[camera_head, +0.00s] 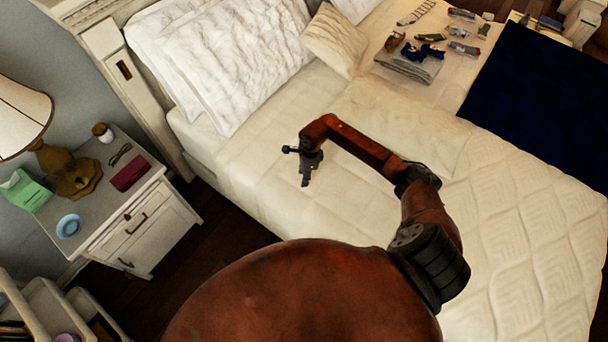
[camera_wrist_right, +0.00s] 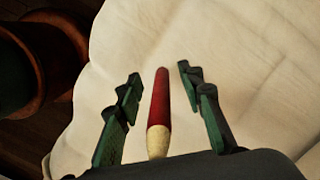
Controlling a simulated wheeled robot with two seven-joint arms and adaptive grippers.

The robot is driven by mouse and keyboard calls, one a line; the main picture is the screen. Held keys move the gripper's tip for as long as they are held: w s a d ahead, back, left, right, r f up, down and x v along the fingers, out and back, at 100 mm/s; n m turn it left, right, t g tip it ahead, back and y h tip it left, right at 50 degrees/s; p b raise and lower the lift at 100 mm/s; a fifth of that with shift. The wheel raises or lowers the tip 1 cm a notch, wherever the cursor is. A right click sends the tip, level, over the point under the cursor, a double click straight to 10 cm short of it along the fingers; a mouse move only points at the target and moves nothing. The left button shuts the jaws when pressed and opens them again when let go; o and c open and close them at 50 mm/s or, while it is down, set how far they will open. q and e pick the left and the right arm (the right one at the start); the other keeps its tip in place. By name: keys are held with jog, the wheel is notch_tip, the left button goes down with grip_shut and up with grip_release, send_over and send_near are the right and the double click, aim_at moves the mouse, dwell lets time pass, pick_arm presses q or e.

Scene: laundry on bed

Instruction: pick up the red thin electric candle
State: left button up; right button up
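The red thin electric candle (camera_wrist_right: 160,100) shows in the right wrist view, a red stick with a cream end nearest the gripper. It lies over the cream bed cover, between the two finger pairs, with a visible gap on each side. My right gripper (camera_wrist_right: 160,77) is open around it, and no finger visibly touches it. In the head view my right gripper (camera_head: 308,172) points down over the bed near its left edge. I cannot make out the candle there. My left gripper is not in view.
The bed (camera_head: 510,220) has white pillows (camera_head: 240,60), a small cushion (camera_head: 335,40), a dark blue blanket (camera_head: 540,95) and several small items at the back. A nightstand (camera_head: 150,230) with a lamp (camera_head: 75,175) stands left. The cover around the gripper is mostly clear.

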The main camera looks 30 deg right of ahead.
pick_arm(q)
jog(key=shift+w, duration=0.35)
pick_arm(e)
grip_shut()
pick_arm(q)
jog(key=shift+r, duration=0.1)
pick_arm(e)
jog(key=shift+a, duration=0.1)
